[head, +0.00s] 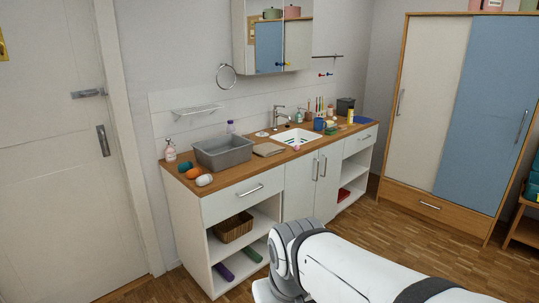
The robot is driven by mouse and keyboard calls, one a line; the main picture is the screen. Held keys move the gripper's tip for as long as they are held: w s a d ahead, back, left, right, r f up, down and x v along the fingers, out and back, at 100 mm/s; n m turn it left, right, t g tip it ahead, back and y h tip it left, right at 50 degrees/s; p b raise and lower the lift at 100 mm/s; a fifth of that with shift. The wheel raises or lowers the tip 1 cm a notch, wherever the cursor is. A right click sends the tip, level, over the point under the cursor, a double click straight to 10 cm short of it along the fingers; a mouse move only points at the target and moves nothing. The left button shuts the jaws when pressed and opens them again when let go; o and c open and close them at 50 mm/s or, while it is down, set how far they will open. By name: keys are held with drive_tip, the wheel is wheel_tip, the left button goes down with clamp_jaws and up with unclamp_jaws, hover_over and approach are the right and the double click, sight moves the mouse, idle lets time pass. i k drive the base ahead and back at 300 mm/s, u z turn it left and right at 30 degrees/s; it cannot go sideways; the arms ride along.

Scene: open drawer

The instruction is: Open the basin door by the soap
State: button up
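The basin cabinet under the white sink (299,137) has two white doors, both shut. The left door (299,190) and the right door (329,188) each have a vertical metal handle near the seam between them. A pump bottle that looks like soap (171,152) stands at the left end of the wooden counter. A greenish pump bottle (299,116) stands behind the sink. A small pink item (296,148), possibly a soap bar, lies at the sink's front edge. My white and grey arm fills the lower right foreground. My gripper is not in view.
A drawer (243,197) and open shelves with a basket (233,228) are left of the doors. A grey tub (223,153) stands on the counter. A wardrobe (433,100) is at right. Wooden floor (385,228) in front of the cabinet's right part is clear.

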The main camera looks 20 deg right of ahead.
sight(329, 157)
drive_tip(key=i, duration=1.1)
drive_tip(key=z, duration=2)
drive_tip(key=i, duration=2.3)
drive_tip(key=u, duration=1.6)
